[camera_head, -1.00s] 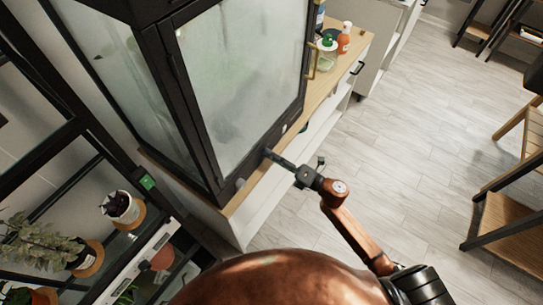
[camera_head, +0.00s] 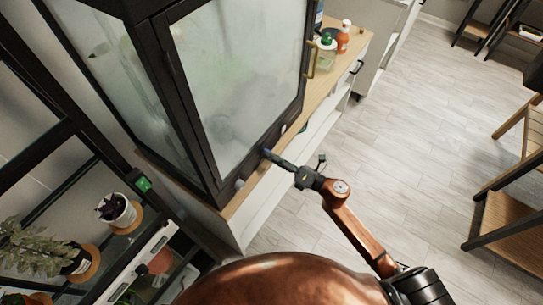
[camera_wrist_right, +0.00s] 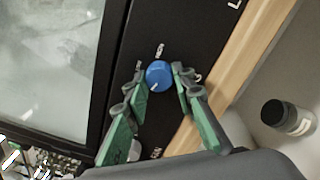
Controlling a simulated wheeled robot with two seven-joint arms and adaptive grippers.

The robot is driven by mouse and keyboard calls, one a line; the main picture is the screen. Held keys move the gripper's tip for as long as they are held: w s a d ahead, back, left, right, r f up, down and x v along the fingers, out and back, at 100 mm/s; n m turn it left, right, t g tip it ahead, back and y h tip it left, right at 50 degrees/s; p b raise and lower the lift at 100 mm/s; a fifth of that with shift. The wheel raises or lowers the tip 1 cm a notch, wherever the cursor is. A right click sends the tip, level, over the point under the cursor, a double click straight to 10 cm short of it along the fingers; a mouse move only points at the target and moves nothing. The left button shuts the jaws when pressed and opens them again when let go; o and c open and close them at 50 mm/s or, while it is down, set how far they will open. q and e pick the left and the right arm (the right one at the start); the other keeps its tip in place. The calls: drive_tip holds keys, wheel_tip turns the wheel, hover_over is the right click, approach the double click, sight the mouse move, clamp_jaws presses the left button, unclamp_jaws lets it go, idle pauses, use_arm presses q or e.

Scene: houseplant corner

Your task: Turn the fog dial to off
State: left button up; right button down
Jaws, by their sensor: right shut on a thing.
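The fog dial (camera_wrist_right: 158,75) is a round blue knob on the black lower frame of the glass cabinet (camera_head: 245,75). A printed label sits just above it in the right wrist view, and its pale pointer mark faces down-left. My right gripper (camera_wrist_right: 162,82) has its green-padded fingers on both sides of the dial, shut on it. In the head view my right gripper (camera_head: 272,157) reaches the cabinet's lower front edge, and its fingertips hide most of the dial. My left gripper is not in view.
A grey knob (camera_wrist_right: 135,150) is beside the fingers, near another label. A wooden ledge (camera_wrist_right: 245,65) runs along the cabinet. A dark-capped bottle (camera_wrist_right: 288,117) is at the right. Bottles (camera_head: 343,38) stand farther along the counter.

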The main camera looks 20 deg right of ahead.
drive_tip(key=c, duration=1.6)
unclamp_jaws()
drive_tip(key=v, duration=1.2)
